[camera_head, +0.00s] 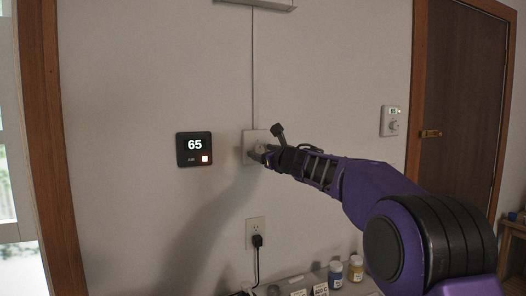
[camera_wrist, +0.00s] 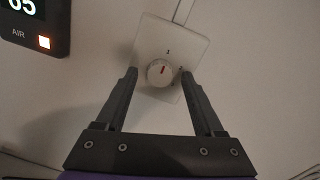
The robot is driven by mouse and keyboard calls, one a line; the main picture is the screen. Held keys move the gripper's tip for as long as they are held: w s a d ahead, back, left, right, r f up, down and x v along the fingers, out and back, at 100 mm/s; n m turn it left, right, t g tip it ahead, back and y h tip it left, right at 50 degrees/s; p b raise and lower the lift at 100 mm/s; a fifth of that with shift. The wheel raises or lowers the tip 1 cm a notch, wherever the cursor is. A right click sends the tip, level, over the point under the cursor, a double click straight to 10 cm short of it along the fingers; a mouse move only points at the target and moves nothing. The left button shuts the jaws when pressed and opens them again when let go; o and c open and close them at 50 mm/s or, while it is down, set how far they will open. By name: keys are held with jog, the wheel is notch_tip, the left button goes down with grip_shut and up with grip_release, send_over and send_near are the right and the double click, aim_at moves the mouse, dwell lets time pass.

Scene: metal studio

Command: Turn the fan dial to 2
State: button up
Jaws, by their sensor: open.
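The fan dial is a round white knob (camera_wrist: 160,73) on a pale wall plate (camera_wrist: 144,38). In the wrist view a red pointer mark on the knob aims up, close to the printed 1; a 2 is printed to the right, partly by the right finger. My gripper (camera_wrist: 160,84) is open, with one finger on each side of the knob and gaps visible between. In the head view the wall plate (camera_head: 249,139) shows behind my gripper (camera_head: 262,156), which hides most of the dial.
A black display (camera_head: 194,149) reading 65 with a lit AIR button is left of the plate. An outlet (camera_head: 255,233) with a black plug is below. Small jars (camera_head: 355,268) stand lower right. A second wall control (camera_head: 390,121) is by the door.

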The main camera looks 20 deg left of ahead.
jog(key=shift+c, duration=0.2)
grip_shut()
jog(key=shift+m, duration=0.4)
jog(key=m, duration=0.5)
jog(key=shift+m+b, duration=0.35)
jog(key=shift+m, duration=0.05)
jog(key=m, duration=0.5)
jog(key=shift+m+t, duration=0.4)
jog(key=shift+o, duration=0.2)
grip_release()
